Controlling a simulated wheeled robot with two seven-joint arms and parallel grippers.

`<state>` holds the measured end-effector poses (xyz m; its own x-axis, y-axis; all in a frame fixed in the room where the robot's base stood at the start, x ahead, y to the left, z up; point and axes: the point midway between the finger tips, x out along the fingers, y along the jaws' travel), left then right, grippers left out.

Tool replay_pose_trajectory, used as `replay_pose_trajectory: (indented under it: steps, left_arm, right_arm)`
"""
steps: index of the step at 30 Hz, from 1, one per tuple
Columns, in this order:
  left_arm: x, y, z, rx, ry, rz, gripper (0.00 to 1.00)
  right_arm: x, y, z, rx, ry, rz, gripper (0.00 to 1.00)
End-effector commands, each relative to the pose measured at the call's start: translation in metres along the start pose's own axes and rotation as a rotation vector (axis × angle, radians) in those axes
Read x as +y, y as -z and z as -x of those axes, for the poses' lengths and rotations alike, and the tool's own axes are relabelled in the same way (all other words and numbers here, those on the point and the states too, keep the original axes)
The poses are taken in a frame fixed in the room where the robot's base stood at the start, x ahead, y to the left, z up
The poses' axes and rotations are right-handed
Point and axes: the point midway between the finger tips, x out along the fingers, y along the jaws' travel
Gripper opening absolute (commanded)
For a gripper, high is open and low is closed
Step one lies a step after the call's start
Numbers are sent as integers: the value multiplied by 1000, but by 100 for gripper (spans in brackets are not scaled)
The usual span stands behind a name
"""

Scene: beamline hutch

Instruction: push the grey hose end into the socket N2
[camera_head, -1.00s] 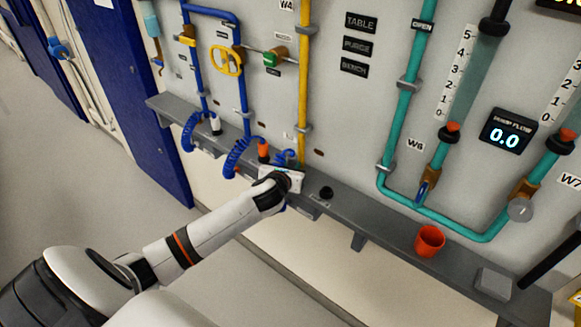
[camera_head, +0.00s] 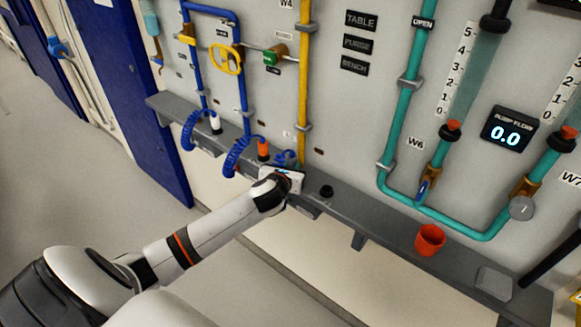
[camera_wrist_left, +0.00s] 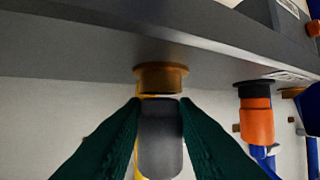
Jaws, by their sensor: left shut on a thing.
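My left gripper (camera_head: 284,182) is at the front edge of the grey shelf on the wall panel. In the left wrist view its two dark green fingers (camera_wrist_left: 160,135) are shut on the grey hose end (camera_wrist_left: 160,128). The hose end lines up with a brass ring-shaped socket (camera_wrist_left: 161,78) on the shelf. No N2 label is readable. In the head view my gripper hides the hose end; some blue hose (camera_head: 287,157) shows behind it. My right gripper is not in view.
A black round fitting (camera_head: 326,191) is just right of my gripper. A red cup (camera_head: 430,240) and a grey block (camera_head: 493,282) are farther right.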

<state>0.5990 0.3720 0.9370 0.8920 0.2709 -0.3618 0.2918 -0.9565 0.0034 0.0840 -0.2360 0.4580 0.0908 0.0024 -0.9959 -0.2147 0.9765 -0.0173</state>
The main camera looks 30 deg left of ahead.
Motion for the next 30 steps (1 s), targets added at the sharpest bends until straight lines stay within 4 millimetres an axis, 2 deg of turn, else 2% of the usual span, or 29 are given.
replay_pose_trajectory:
  steps: [10, 11, 15, 25, 30]
  left_arm:
    - [0, -2, -1, 1, 0, -1, 0]
    - [0, -2, -1, 1, 0, -1, 28]
    - [0, -2, -1, 1, 0, -1, 51]
    - [0, -2, 1, 0, 0, -2, 52]
    - [0, -3, 21, 0, 0, -5, 52]
  right_arm:
    - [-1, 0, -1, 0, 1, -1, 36]
    - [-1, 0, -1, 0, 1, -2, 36]
    - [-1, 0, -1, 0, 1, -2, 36]
    - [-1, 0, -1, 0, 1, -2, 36]
    - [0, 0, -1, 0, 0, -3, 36]
